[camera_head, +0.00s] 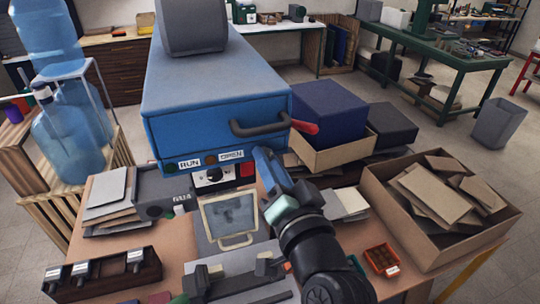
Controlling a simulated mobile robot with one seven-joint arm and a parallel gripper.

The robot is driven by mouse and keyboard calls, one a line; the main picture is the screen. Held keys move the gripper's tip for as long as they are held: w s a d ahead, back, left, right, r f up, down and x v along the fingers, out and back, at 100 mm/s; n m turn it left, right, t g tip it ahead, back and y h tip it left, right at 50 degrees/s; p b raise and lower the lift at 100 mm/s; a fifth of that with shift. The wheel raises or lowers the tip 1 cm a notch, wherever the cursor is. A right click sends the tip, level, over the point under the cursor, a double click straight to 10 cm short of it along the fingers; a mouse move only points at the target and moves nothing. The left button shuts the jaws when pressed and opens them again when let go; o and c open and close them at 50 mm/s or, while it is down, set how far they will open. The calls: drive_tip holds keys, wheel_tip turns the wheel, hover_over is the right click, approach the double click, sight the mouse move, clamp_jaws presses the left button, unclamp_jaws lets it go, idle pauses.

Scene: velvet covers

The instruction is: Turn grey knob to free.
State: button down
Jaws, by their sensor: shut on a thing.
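The blue machine (215,105) stands on the bench with RUN and OPEN labels on its front. Below them is a small dial (213,176) with a dark centre on a white plate. I cannot tell whether this dial is the grey knob, and I can read no FREE label. My gripper (272,182), with blue and teal parts, is right of the dial, close to the machine's lower front. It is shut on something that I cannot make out. The fingertips and their contact are unclear at this size.
A framed screen (230,218) stands left of my wrist. An open carton (395,215) of cardboard pieces is at right, with a small orange bin (381,260) nearer. A dark rack (103,275) is front left.

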drive_tip(key=m+p, duration=0.6)
drive_tip(key=m, duration=0.5)
drive_tip(key=shift+r+p, duration=0.1)
drive_tip(key=shift+p, duration=0.3)
drive_tip(key=c, duration=0.6)
unclamp_jaws()
drive_tip(key=shift+s, duration=0.15)
